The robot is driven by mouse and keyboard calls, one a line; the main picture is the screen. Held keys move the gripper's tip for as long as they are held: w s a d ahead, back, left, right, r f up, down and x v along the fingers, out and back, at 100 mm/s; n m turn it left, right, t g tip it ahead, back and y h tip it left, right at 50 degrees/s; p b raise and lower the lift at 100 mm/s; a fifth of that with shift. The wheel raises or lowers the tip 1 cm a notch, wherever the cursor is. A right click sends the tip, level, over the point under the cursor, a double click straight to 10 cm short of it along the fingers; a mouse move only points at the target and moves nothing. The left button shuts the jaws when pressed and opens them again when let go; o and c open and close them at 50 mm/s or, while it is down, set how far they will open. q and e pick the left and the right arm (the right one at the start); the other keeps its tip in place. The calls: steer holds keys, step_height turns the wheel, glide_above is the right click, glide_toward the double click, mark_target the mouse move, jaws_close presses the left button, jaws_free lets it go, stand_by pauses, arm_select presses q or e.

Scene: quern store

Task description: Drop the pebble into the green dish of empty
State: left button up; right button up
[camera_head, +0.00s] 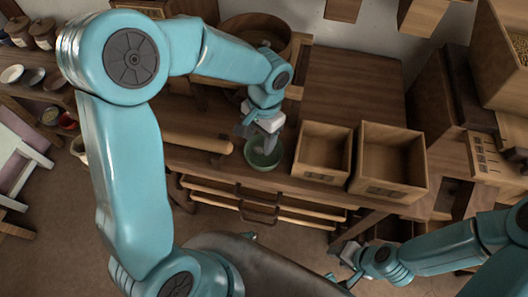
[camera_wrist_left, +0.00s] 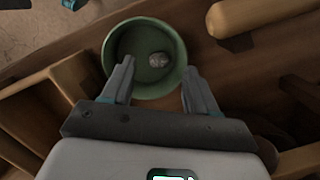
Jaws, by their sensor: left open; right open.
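The green dish (camera_head: 264,160) stands on the wooden bench near its front edge, and its round rim also shows in the left wrist view (camera_wrist_left: 112,30). A small grey pebble (camera_wrist_left: 159,59) lies inside the dish; I cannot make it out in the head view. My left gripper (camera_head: 257,143) is above the dish, and in the left wrist view (camera_wrist_left: 159,70) its fingers are apart with nothing between them. My right gripper (camera_head: 345,266) is open and empty, low at the lower right, away from the dish.
Two open wooden boxes (camera_head: 322,152) (camera_head: 391,160) stand right of the dish. A wooden rolling-pin-like rod (camera_head: 197,141) lies left of it. A round wooden tub (camera_head: 256,30) is behind. Drawers with bar handles (camera_head: 258,211) are below the bench top.

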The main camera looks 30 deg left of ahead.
arm_select(q)
step_height(320, 180, up, 16)
steer(key=w+p, duration=0.2)
steer(key=shift+w+d+p, duration=0.2)
steer(key=shift+d+p, duration=0.1)
stand_by(0.4)
